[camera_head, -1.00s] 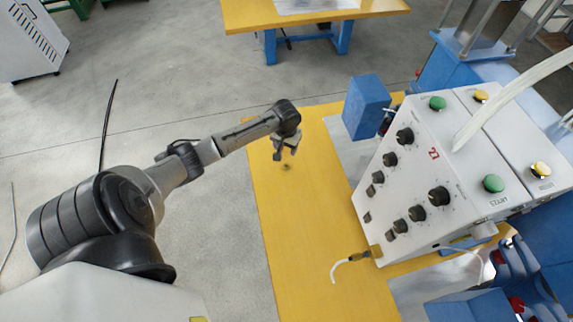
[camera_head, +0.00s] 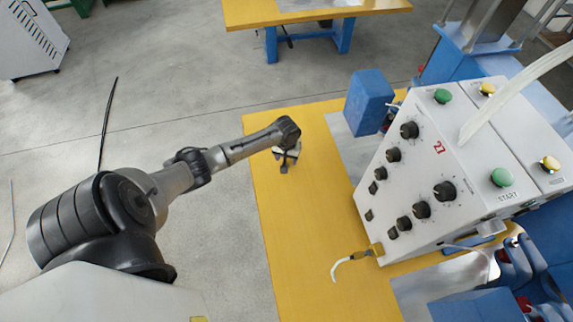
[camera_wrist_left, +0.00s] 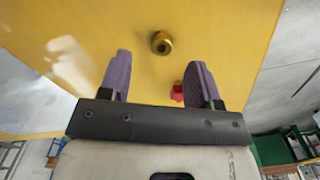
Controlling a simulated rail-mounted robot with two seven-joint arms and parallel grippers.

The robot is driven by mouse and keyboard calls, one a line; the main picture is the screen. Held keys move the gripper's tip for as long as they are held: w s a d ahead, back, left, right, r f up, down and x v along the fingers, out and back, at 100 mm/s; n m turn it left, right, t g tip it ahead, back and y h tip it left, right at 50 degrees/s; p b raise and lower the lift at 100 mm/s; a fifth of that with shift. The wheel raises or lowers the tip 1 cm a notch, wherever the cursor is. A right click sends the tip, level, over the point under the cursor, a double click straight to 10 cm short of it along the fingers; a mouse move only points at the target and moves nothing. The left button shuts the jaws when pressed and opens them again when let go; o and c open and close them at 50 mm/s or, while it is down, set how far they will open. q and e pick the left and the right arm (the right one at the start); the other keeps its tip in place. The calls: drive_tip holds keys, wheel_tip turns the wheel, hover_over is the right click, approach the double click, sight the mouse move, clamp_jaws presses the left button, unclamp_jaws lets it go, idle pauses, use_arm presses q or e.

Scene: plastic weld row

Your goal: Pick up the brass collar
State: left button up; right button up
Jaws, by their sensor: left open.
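The brass collar (camera_wrist_left: 161,43) lies on the yellow tabletop in the left wrist view, a small ring with a dark hole. My left gripper (camera_wrist_left: 159,60) is open and empty, its two purple fingers apart. In that view the collar appears just beyond the fingertips, between their lines and apart from both. In the head view my left gripper (camera_head: 287,161) is over the left part of the yellow table (camera_head: 300,230). The collar cannot be made out there. My right gripper does not show.
A red object (camera_wrist_left: 177,93) shows beside the right finger in the wrist view. A white control box (camera_head: 440,170) with knobs and buttons stands right of the gripper, with a blue block (camera_head: 369,102) behind it. The near tabletop is mostly clear.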

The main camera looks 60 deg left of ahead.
use_arm(q)
drive_tip(key=shift+s+f+b, duration=0.15)
drive_tip(key=shift+f+b, duration=0.2)
drive_tip(key=shift+f, duration=0.9)
drive_tip(key=shift+s+f+b, duration=0.1)
drive_tip(key=shift+f+b, duration=0.2)
drive_tip(key=shift+f, duration=0.95)
drive_tip(key=c, duration=0.9)
